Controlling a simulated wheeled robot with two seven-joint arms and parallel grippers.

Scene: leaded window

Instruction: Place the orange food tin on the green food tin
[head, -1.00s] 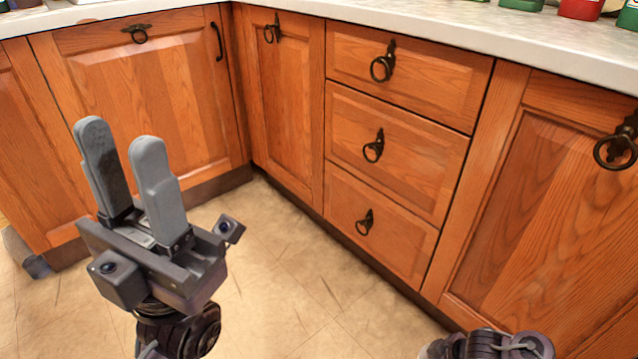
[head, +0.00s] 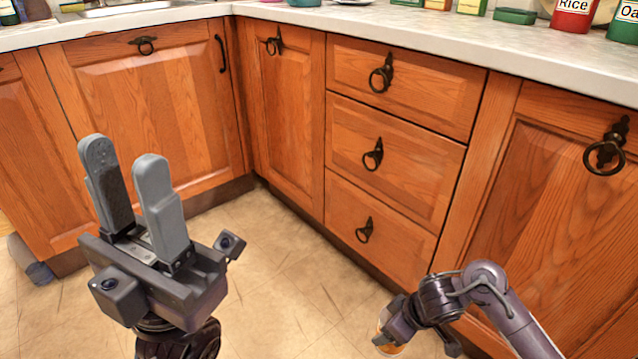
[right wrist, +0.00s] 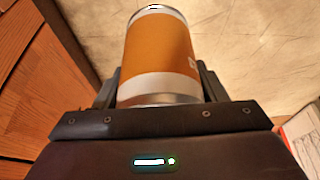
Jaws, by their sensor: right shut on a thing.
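The orange food tin (right wrist: 160,52) has an orange label with a white band and metal rims. In the right wrist view it is between the fingers of my right gripper (right wrist: 160,85), which is shut on it. In the head view the tin (head: 384,340) shows partly at the bottom, low in front of the cabinets, with my right gripper (head: 396,325) around it. My left gripper (head: 125,152) is open and empty, fingers pointing up, at the left. I cannot make out the green food tin for certain among the green things on the counter.
The pale counter (head: 440,37) runs along the top. On it are a red rice container (head: 573,14), a green container (head: 622,28) at the right edge and a flat green item (head: 515,16). Wooden drawers (head: 395,170) and doors stand below. The floor (head: 290,270) is clear.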

